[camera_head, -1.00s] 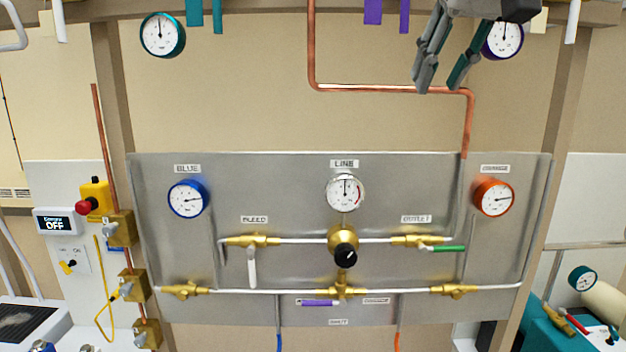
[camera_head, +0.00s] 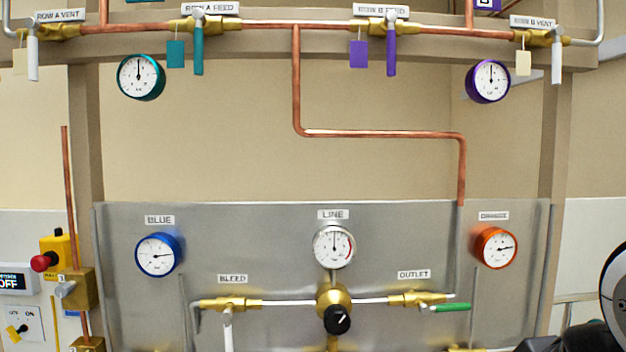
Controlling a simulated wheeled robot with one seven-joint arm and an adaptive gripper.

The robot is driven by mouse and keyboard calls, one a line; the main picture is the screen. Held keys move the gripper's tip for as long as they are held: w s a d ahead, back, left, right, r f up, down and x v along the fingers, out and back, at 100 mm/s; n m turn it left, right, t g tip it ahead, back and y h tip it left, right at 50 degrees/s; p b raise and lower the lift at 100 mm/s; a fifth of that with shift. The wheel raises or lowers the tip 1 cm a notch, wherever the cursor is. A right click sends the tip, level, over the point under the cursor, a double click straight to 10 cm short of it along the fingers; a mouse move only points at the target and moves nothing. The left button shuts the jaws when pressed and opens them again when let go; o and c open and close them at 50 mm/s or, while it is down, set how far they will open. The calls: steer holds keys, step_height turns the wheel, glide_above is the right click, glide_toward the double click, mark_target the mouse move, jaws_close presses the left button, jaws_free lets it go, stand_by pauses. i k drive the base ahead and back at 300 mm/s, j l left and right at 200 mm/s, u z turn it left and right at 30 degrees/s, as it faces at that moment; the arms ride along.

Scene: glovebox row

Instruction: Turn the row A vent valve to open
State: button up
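The row A vent valve (camera_head: 58,31) is a brass body at the top left of the head view, under a label (camera_head: 60,15) reading ROW A VENT. Its white lever handle (camera_head: 33,58) hangs straight down, across the pipe. A cream tag hangs beside it. My gripper is not in view; a rounded white and black part of my arm shows at the right edge, far from this valve.
Along the same copper pipe are the row A feed valve with teal handle (camera_head: 198,50), a row B feed valve with purple handle (camera_head: 391,55), and the row B vent with white handle (camera_head: 556,62). A steel gauge panel (camera_head: 400,235) stands below.

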mark_target(33, 25)
steer(key=k+j+u, duration=0.25)
steer(key=j, duration=0.8)
steer(key=i+j+u, duration=0.1)
steer(key=j+u, duration=0.15)
steer(key=j, duration=0.8)
